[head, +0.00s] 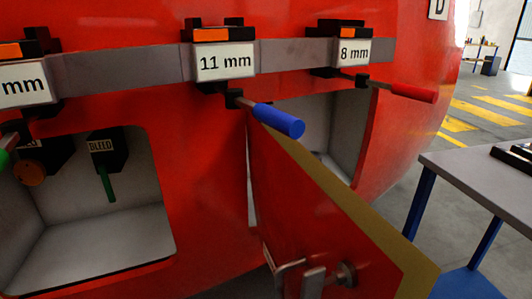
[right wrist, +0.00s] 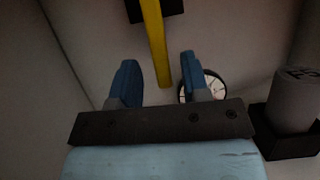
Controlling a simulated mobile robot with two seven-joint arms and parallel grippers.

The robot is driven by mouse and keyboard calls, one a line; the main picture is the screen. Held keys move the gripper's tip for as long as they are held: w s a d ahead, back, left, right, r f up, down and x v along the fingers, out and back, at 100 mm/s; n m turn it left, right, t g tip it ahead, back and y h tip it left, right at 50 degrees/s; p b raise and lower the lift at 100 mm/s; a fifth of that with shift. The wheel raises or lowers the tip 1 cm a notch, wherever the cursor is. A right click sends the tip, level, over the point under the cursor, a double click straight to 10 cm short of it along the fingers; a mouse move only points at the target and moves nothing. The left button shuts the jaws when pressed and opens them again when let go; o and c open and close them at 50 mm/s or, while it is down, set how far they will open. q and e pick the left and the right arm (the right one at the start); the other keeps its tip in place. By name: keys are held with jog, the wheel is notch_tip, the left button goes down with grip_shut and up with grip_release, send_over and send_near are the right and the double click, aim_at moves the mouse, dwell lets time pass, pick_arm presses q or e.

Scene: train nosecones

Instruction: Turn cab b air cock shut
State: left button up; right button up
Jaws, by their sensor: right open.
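A yellow lever (right wrist: 154,45) hangs down from a black block (right wrist: 153,10) in the right wrist view. It is likely the handle of the air cock; no label on it is readable. My right gripper (right wrist: 157,74) is open, with its two blue fingers apart. The lever's lower end shows between the fingertips, nearer the right one; I cannot tell whether they touch. In the head view neither gripper shows. The red hinged door (head: 320,225) stands open and hides much of the pale recess (head: 307,112) behind it.
A round gauge (right wrist: 211,84) sits behind the right finger, and a grey cylinder (right wrist: 295,97) stands to the right. In the head view, a blue-handled tool (head: 278,121) and a red-handled tool (head: 405,92) jut out above the door. A left recess holds a green-handled BLEED cock (head: 106,155).

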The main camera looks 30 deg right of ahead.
jog(key=v, duration=0.6)
dwell(0.3)
